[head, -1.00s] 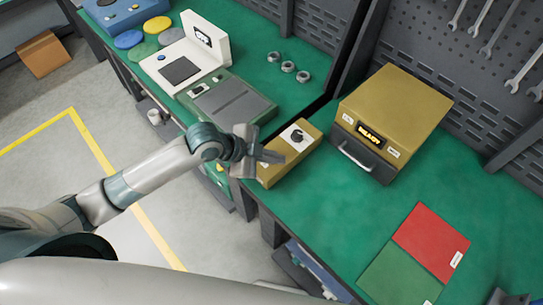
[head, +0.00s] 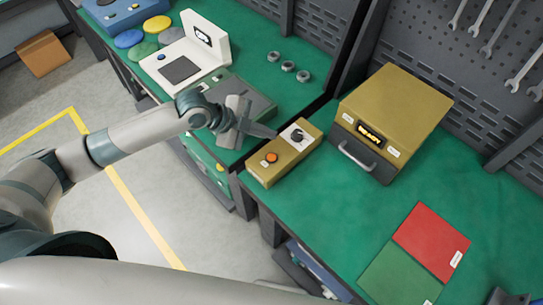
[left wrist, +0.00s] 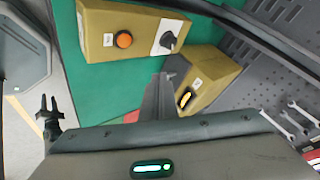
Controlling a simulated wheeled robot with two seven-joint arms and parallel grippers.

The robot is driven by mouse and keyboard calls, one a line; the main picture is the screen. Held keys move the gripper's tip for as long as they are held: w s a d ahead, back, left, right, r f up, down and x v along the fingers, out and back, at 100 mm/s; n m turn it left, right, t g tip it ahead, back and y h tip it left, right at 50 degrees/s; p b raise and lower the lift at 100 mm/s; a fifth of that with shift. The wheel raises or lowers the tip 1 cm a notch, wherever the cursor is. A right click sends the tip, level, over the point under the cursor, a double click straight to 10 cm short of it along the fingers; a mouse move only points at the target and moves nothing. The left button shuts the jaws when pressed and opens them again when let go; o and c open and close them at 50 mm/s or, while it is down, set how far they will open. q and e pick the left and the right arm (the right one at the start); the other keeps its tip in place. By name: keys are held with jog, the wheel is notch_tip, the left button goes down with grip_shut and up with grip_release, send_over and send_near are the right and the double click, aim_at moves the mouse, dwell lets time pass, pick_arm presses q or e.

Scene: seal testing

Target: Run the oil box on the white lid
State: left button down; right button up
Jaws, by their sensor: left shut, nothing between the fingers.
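The ochre box (head: 395,115) with a lit display and a front handle stands closed on the right bench. An ochre control box (head: 285,160) beside it has an orange button (head: 271,157) and a black dial (head: 297,136) on a white plate. Both controls also show in the left wrist view, the button (left wrist: 124,39) and the dial (left wrist: 168,39). My left gripper (head: 272,132) is shut and empty, above the bench by the control box, apart from the button. My right gripper (left wrist: 48,103) shows small at the left of the left wrist view, its prongs apart. I cannot make out any white lid on the ochre box.
A white open device (head: 185,62) and a grey-topped green unit (head: 235,98) stand on the left bench with several coloured discs (head: 157,25). Small rings (head: 288,66) lie behind. Red (head: 432,238) and green (head: 400,275) panels lie front right. The bench middle is clear.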

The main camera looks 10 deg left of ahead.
pick_arm(q)
jog(key=b, duration=0.5)
send_over(267, 158)
notch_tip(267, 158, down, 7)
jog(key=shift+r, duration=0.1)
jog(key=shift+f+b, duration=0.75)
jog(key=shift+f, duration=0.2)
jog(key=shift+f, duration=0.15)
dwell(1.1)
jog(key=shift+f, duration=0.3)
jog(key=shift+f+b, duration=0.35)
jog(key=shift+b, duration=0.15)
dwell(0.6)
jog(key=shift+r, duration=0.15)
jog(key=shift+r+p, duration=0.65)
jog(key=shift+p, duration=0.05)
dwell(0.3)
jog(key=shift+r+p, duration=2)
jog(key=shift+r, duration=0.5)
